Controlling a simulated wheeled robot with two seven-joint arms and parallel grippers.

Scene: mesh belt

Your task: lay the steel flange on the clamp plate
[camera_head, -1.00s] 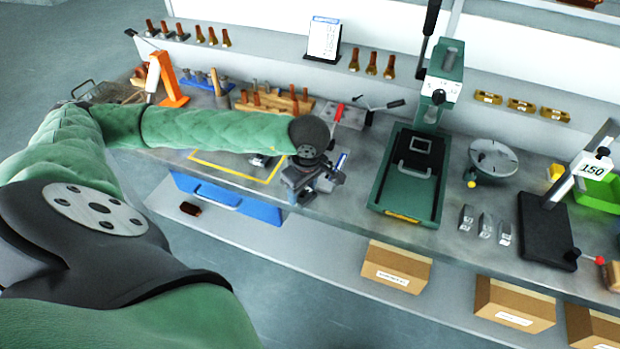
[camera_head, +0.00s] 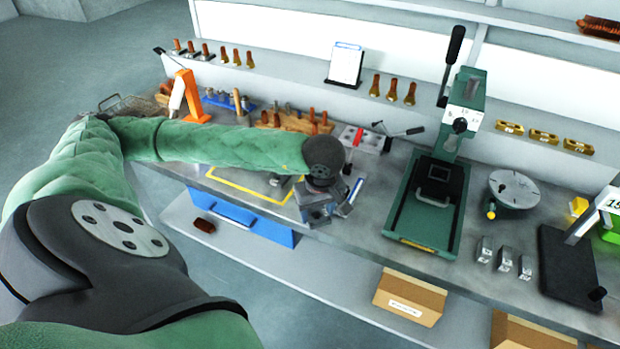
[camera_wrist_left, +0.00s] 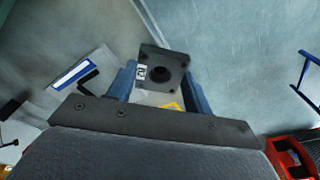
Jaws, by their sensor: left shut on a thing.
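My left gripper (camera_head: 326,204) is over the front edge of the bench, right of the yellow-outlined area. In the left wrist view, its two blue fingers (camera_wrist_left: 160,92) are shut on the steel flange (camera_wrist_left: 173,62), a dark square plate with a round central hole, corner holes and a small white label. In the head view the flange is hard to tell apart from the gripper. The clamp plate seems to be the grey plate (camera_head: 372,143) with a red bar and a black-handled lever, farther back on the bench, apart from the gripper. My right gripper is not in view.
A green press (camera_head: 428,205) stands right of the gripper, with a round grey plate (camera_head: 516,188) and small metal blocks (camera_head: 504,259) beyond it. A wooden tool rack (camera_head: 290,122) and orange stand (camera_head: 190,98) are behind my left arm. A blue drawer (camera_head: 240,217) is below the bench.

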